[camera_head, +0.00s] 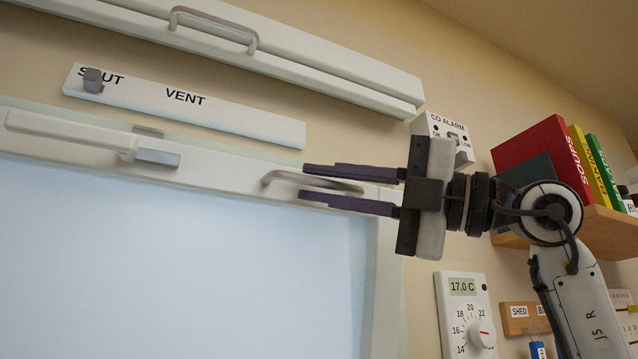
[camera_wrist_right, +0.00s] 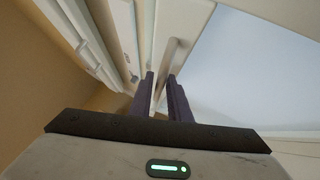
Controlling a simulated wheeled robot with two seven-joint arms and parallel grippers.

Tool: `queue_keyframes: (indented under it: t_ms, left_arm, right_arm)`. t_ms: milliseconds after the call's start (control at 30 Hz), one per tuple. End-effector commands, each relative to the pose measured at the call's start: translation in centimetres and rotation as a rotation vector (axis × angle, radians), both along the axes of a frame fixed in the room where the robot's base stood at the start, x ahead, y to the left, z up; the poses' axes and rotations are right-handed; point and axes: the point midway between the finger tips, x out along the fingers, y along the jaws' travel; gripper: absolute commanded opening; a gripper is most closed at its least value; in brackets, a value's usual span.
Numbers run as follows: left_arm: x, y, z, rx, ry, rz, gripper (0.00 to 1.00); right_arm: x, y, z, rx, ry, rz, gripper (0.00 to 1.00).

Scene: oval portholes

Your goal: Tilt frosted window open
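The frosted window (camera_head: 180,250) is a pale blue pane in a white sash at the left of the head view; it also shows in the right wrist view (camera_wrist_right: 255,70). No clear gap shows along its top rail. A metal pull handle (camera_head: 275,175) sits on the top rail and shows in the wrist view (camera_wrist_right: 172,55). A white lever (camera_head: 70,133) lies nearly along the rail, beside a grey block (camera_head: 158,157). My right gripper (camera_head: 302,182) is open, its purple fingers above and below the pull handle's bar. I cannot tell whether they touch it. My left gripper is not in view.
Above the window are a SHUT/VENT strip (camera_head: 230,120) with its grey knob (camera_head: 93,80) at SHUT, and a white casing (camera_head: 330,75) with a handle. A CO alarm (camera_head: 430,125), thermostat (camera_head: 465,310) and bookshelf (camera_head: 610,225) stand near my right arm.

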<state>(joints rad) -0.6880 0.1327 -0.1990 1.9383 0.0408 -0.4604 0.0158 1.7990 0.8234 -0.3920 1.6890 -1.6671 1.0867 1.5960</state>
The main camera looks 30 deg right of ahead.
Motion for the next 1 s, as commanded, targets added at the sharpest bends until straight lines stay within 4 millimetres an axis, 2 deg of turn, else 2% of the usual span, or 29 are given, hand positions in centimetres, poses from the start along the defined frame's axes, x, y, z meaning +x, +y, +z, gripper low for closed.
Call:
queue_keyframes:
  t_ms: [200, 500, 1000]
  left_arm:
    - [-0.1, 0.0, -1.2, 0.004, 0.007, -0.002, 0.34]
    - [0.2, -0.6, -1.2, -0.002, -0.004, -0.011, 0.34]
    - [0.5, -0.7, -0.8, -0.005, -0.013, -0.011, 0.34]
  right_arm:
    - [-3.1, -2.8, -1.4, 0.000, -0.002, -0.002, 0.17]
    - [-6.2, -5.6, -2.5, 0.000, 0.001, 0.002, 0.17]
    - [-6.7, -6.0, -2.5, -0.001, 0.000, 0.004, 0.17]
